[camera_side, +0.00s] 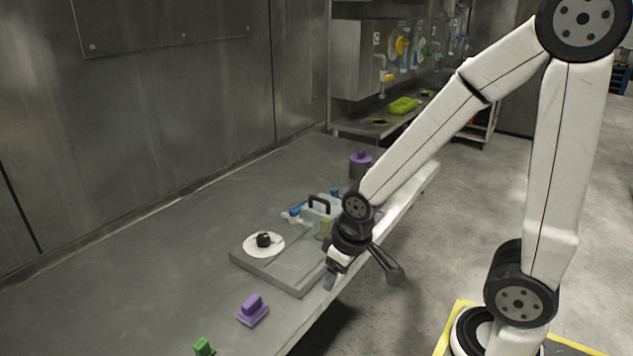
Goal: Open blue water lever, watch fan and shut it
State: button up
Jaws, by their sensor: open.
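A grey base plate (290,275) lies on the metal counter. On its left part is a white disc (262,246) with a small black piece at its centre, which may be the fan. Behind it stands a pale blue-grey unit with a black handle (319,203). Small blue parts show at its left side (293,213) and at its top right (335,192); I cannot tell which is the water lever. My gripper (358,272) is open, pointing down over the plate's right corner and the counter's front edge. My wrist hides the unit's right side.
A purple block (253,312) and a green block (204,347) lie at the front of the counter. A purple container (361,164) stands behind the unit. The counter's left side is clear.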

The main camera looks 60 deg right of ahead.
jog(key=shift+w+v, duration=0.8)
jog(key=shift+v, duration=2.8)
jog(key=w+d+r+m, duration=0.3)
jog(key=w+d+m, duration=0.15)
jog(key=w, duration=0.55)
jog(key=m+g, duration=0.3)
jog(key=m, duration=1.1)
send_over(300, 206)
notch_tip(300, 206, down, 3)
jog(key=shift+n, duration=0.25)
jog(key=shift+f, duration=2.35)
jog(key=shift+f, duration=3.85)
grip_shut()
